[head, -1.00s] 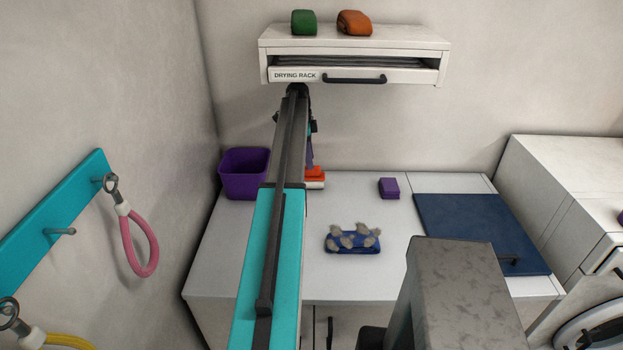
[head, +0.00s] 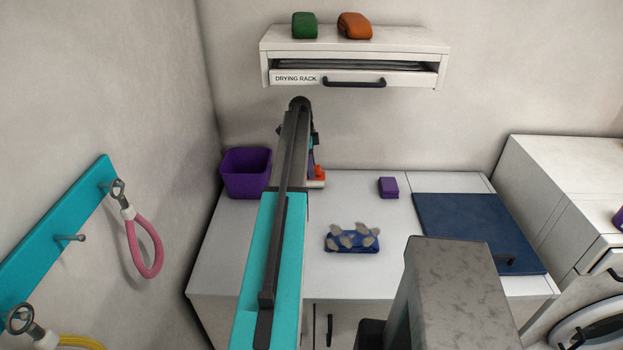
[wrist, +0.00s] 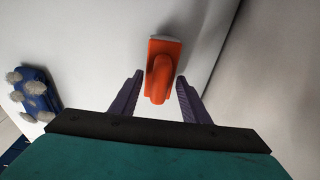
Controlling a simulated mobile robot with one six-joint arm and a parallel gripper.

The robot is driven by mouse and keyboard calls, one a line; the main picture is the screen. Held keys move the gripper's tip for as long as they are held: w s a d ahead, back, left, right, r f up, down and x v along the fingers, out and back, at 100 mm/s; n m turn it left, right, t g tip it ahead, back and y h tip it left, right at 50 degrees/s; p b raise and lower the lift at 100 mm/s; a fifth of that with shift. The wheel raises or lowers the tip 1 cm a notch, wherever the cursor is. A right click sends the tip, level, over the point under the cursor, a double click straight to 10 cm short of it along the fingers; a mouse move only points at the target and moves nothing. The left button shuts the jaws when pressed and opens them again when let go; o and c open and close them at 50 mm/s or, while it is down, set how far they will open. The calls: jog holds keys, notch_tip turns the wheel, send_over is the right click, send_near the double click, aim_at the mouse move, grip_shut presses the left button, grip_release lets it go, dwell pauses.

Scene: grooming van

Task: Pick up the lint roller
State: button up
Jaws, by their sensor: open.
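An orange tool with a raised orange grip and a pale lower edge, which I take for the lint roller (wrist: 163,68), stands on the white counter (head: 235,240). In the head view the lint roller (head: 319,175) is mostly hidden behind my arm. In the wrist view my gripper (wrist: 159,77) is open, with one purple finger on each side of the orange grip. Nothing is held, and I cannot tell whether the fingers touch it. In the head view my gripper is mostly hidden by my arm.
A purple bin (head: 246,173) stands left of my arm. A blue cloth-like item with grey tufts (head: 352,243), a purple block (head: 388,187) and a dark blue panel (head: 475,225) lie to the right. The drying rack (head: 355,62) hangs above.

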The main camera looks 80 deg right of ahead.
jog(key=shift+c, duration=0.4)
grip_shut()
jog(key=shift+r, duration=0.15)
jog(key=shift+r+b, duration=1.15)
jog(key=shift+r, duration=0.2)
jog(key=shift+s+a+r, duration=0.1)
jog(key=shift+a+r, duration=0.1)
jog(key=s+a+r+b, duration=0.1)
jog(key=s+a+b, duration=0.4)
jog(key=s+a, duration=0.5)
jog(key=shift+a+r+b, duration=0.3)
jog(key=shift+a, duration=0.65)
